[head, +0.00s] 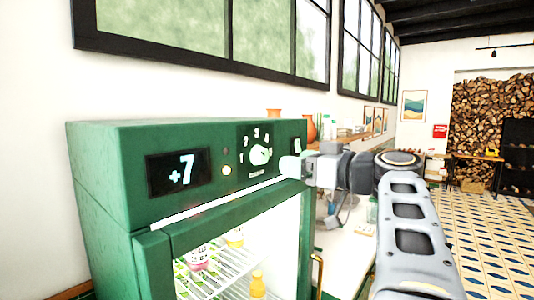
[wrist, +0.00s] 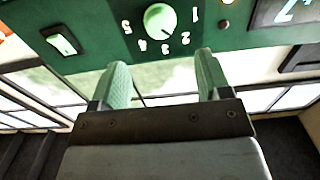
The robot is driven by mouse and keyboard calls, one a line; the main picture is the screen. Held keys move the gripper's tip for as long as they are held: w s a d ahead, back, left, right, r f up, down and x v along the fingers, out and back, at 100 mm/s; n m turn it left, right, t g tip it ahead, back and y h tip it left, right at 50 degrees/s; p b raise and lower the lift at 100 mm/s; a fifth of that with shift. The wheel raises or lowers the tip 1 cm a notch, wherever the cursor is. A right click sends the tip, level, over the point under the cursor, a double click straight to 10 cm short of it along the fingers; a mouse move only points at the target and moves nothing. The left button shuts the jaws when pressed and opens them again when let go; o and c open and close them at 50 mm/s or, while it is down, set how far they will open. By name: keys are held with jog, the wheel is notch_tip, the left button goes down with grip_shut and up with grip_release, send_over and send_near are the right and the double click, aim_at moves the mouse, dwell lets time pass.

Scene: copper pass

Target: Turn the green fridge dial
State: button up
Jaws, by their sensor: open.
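The fridge dial (head: 260,154) is a pale green round knob on a dark plate with numbers around it, on the green fridge's (head: 110,172) top front panel. It also shows upright-face-on at the top of the wrist view (wrist: 160,19), where the numbers appear upside down. Its exact pointer setting is hard to read. My gripper (head: 289,167) is just right of the dial in the head view. In the wrist view my gripper (wrist: 161,70) has two pale green fingers spread apart, with nothing between them. The dial lies beyond the fingertips, and no contact shows.
A display (head: 179,172) reading +7 is left of the dial, with small round lights between. A white rocker switch (wrist: 62,43) is on the same panel. Bottles stand on racks (head: 215,268) behind the fridge door. A counter (head: 345,262) is at right, with tiled floor beyond.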

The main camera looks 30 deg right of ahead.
aim_at(264, 158)
jog(key=p+x, duration=0.2)
jog(key=x, duration=0.6)
jog(key=shift+w+a+f+p, duration=0.1)
jog(key=shift+w+p, duration=0.15)
jog(key=shift+p, duration=0.15)
jog(key=c, duration=0.9)
